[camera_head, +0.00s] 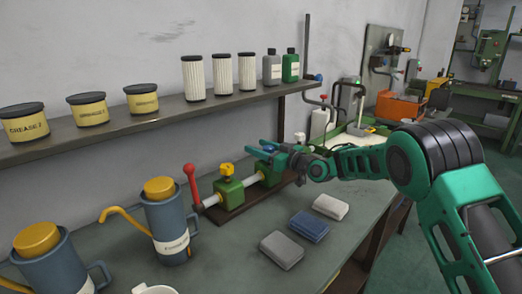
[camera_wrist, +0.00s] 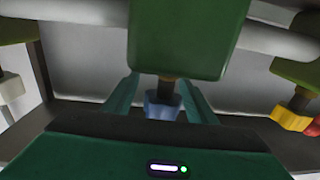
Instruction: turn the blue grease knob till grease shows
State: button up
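The blue grease knob (camera_wrist: 163,107) hangs on a dark stem from a green block (camera_wrist: 188,38) in the wrist view. My gripper (camera_wrist: 160,85) has one finger on each side of the knob. A gap shows at the left finger, so the fingers look open around it; contact on the right is hard to judge. In the head view my gripper (camera_head: 266,152) is over the middle green block, and the knob is hard to tell apart from the fingers. No grease is visible.
A yellow knob (camera_head: 226,169) on another green block and a red lever (camera_head: 192,183) stand left of my gripper. Folded cloths (camera_head: 309,226) lie on the bench. A shelf (camera_head: 150,121) with tins and filters runs above.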

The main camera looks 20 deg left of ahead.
jog(key=v, duration=1)
jog(key=shift+d, duration=0.35)
jog(key=shift+s, duration=0.15)
